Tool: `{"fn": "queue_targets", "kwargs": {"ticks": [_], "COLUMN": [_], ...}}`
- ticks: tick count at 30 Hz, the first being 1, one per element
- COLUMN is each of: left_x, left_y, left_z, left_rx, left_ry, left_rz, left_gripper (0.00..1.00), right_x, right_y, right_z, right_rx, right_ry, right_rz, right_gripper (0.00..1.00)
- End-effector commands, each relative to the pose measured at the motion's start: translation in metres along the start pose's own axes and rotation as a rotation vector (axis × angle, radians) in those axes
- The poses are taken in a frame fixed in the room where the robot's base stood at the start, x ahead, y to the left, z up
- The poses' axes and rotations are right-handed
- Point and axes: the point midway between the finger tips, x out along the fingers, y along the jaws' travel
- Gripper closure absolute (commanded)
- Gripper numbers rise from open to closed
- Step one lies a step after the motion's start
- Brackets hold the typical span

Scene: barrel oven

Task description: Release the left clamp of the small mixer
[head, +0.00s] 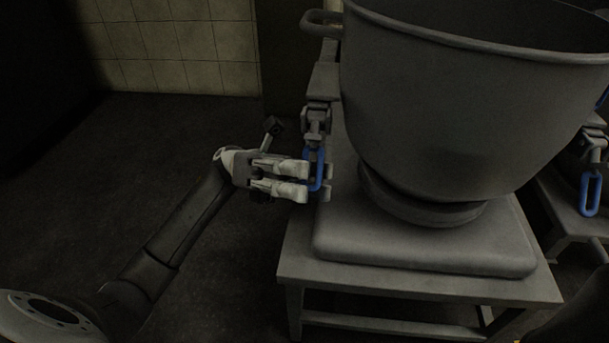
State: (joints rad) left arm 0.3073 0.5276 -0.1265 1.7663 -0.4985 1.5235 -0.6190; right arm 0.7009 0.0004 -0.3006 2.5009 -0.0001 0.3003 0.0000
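The small mixer is a large grey bowl (450,110) on a round foot over a padded grey base. Its left clamp (317,122) is on the left side of the bowl, below the loop handle, with a blue handle (314,160) hanging from it. My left gripper (306,180) reaches in from the left, its two pale fingers one above the other at the blue handle's lower part. Whether they touch or grip it I cannot tell. A second clamp with a blue handle (590,195) shows at the right edge. My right gripper is not in view.
The mixer base rests on a grey table (420,283) with legs and a lower rail. Dark floor (110,170) lies open to the left. A tiled wall (170,45) stands at the back, with a dark upright panel beside it.

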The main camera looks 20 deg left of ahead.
Motion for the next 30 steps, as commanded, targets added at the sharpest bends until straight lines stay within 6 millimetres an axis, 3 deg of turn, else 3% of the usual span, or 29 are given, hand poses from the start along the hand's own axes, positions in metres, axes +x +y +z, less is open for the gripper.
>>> {"fn": "queue_targets", "kwargs": {"ticks": [13, 24, 30], "left_x": [-0.008, -0.081, -0.108], "left_y": [0.000, 0.000, 0.000], "left_z": [0.001, 0.001, 0.001], "left_rx": [-0.002, -0.001, -0.001], "left_ry": [-0.005, -0.006, -0.004], "left_rz": [-0.001, 0.001, 0.000], "left_gripper": [0.70, 0.70, 0.70], "right_x": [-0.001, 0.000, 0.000], "right_y": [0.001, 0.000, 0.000], "right_z": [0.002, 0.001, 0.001], "right_rx": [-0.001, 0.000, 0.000], "right_ry": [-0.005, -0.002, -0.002], "right_rz": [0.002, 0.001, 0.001], "right_gripper": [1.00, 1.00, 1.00]}}
